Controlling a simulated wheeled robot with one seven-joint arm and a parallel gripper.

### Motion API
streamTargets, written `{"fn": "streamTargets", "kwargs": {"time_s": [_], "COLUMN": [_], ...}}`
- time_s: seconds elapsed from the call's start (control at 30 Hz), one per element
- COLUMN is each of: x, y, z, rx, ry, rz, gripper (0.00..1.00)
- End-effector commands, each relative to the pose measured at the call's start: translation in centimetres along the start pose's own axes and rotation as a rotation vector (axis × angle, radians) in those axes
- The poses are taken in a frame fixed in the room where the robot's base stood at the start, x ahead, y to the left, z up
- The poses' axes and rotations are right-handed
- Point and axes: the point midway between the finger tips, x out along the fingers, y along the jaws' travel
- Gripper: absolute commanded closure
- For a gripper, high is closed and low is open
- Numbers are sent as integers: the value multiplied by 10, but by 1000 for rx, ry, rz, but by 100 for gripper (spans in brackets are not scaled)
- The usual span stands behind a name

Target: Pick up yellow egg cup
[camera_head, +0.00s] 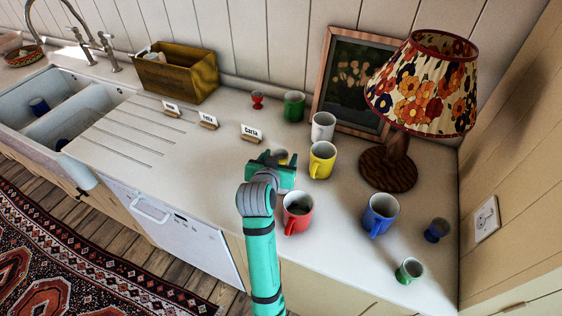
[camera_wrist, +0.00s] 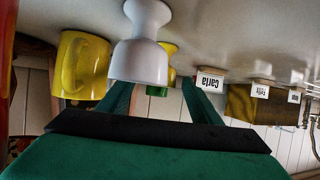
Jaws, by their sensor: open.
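A small yellow egg cup (camera_head: 281,155) shows partly behind my gripper (camera_head: 273,162) in the head view; my gripper hides its lower part. In the upside-down wrist view, a yellow piece (camera_wrist: 170,48), likely this cup, shows beyond a white egg cup (camera_wrist: 142,50), which hides most of it. The white egg cup stands close in front of the camera, overlapping the left finger in the picture. I cannot tell whether they touch. My gripper is open, its fingers (camera_wrist: 160,92) apart, low over the counter, and holds nothing.
A yellow mug (camera_head: 322,160) stands right of my gripper, a red mug (camera_head: 297,212) nearer the front. White (camera_head: 323,127), green (camera_head: 294,105) and blue (camera_head: 380,214) mugs stand around. The "Carla" card (camera_head: 251,133) is left. A lamp (camera_head: 388,168) stands right. The left drainboard is clear.

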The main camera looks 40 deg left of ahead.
Motion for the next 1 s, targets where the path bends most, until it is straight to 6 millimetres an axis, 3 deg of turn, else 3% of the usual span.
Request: {"fn": "streamTargets", "kwargs": {"time_s": [0.07,0.23,0.57,0.77,0.9,1.0], "x": [0,0,-1,-6,-17,-40], "y": [0,0,0,0,-1,-8], "z": [0,0,-1,-12,-33,-42], "rx": [0,0,0,0,0,-1], "ry": [0,0,1,2,6,6], "rz": [0,0,0,0,-1,-4], "gripper": [44,85,86,86,86,86]}}
